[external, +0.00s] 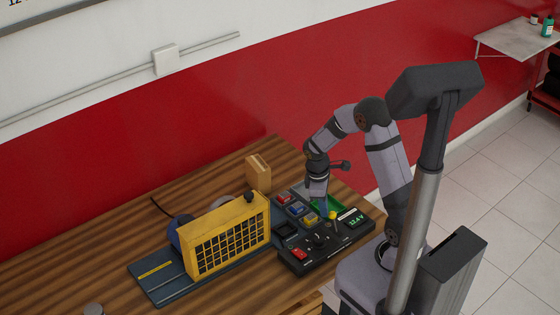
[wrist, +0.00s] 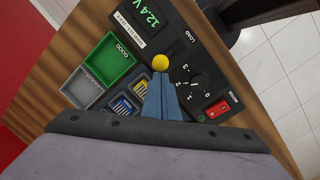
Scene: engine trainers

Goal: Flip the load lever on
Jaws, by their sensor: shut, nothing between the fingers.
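The load lever (wrist: 161,63) has a yellow ball knob and stands on the black control panel (wrist: 212,58), next to the LOAD label. In the external view the yellow knob (external: 332,215) shows beside my gripper (external: 325,208). In the wrist view my gripper (wrist: 160,80) is shut and empty, with its blue fingertips just below the knob. I cannot tell whether the fingertips touch the knob. The lever's stem is partly hidden by the knob, so its exact tilt is unclear.
The panel also carries a rotary dial (wrist: 195,83), a red rocker switch (wrist: 218,108) and a green display (wrist: 148,17). A green GOOD tray (wrist: 110,60) and smaller bins lie left of it. A yellow engine unit (external: 228,235) stands on the wooden table (external: 60,285).

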